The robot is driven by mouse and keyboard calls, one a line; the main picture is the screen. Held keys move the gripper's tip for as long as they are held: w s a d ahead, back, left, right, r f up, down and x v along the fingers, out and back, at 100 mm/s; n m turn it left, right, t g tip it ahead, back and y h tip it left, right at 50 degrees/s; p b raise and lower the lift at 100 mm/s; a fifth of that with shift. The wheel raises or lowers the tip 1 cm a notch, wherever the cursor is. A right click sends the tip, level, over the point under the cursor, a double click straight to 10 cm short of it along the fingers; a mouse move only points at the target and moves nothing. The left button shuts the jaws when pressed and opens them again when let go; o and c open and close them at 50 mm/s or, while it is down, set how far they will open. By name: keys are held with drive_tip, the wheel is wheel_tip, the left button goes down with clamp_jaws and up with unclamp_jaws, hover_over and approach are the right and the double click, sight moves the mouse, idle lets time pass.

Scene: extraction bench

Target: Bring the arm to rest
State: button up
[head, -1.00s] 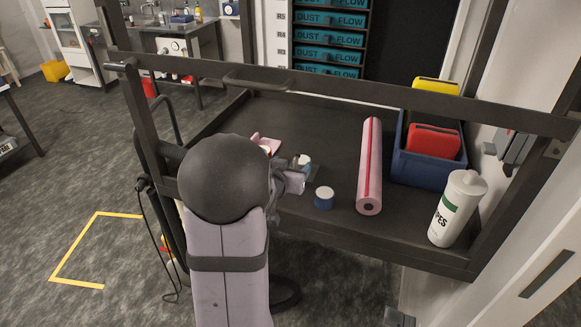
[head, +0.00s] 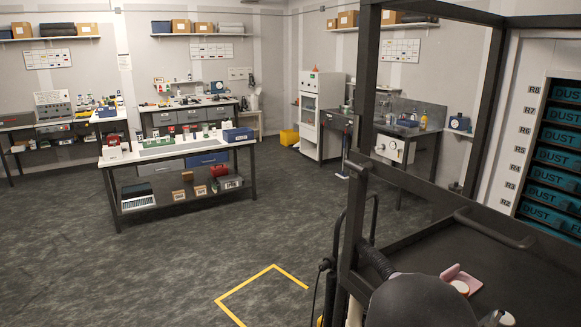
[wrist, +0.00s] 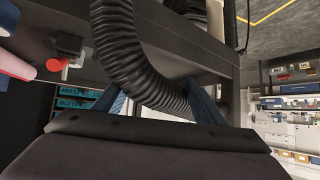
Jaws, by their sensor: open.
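My gripper (wrist: 152,103) shows in the wrist view as two blue fingers spread apart, with a dark body below them. A black ribbed hose (wrist: 130,55) curves down across the view and passes between the fingers in the picture; I cannot tell whether they touch it. No object is seen held in the fingers. In the head view only the dark rounded top of my arm shows at the bottom edge, beside the dark framed bench (head: 425,235). The fingers cannot be made out there.
A pink holder (head: 462,278) with a white disc lies on the bench near my arm. Teal drawers (head: 560,135) stand right. Posts and rails frame the bench. Yellow floor tape (head: 245,282) and open floor lie left, with a white-topped table (head: 180,150) beyond. A red knob (wrist: 57,64) shows in the wrist view.

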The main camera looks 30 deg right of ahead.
drive_tip(key=w+a+n+y+p, duration=0.2)
drive_tip(key=w+a+n+y, duration=0.1)
drive_tip(key=a, duration=0.9)
drive_tip(key=w+a+n+y+p, duration=0.1)
drive_tip(key=w+a+n+y, duration=0.25)
drive_tip(key=a, duration=0.75)
drive_tip(key=s+a+n+g+y+p, duration=0.1)
drive_tip(key=s+a+n+g+p, duration=0.1)
drive_tip(key=s+a, duration=0.4)
drive_tip(key=s+a+n+g+y+p, duration=0.1)
drive_tip(key=s+a+n+g, duration=0.2)
drive_tip(key=a, duration=1)
drive_tip(key=s+n, duration=0.1)
drive_tip(key=s, duration=0.2)
drive_tip(key=shift+s+r+y+p, duration=0.25)
drive_tip(key=shift+y+p, duration=0.1)
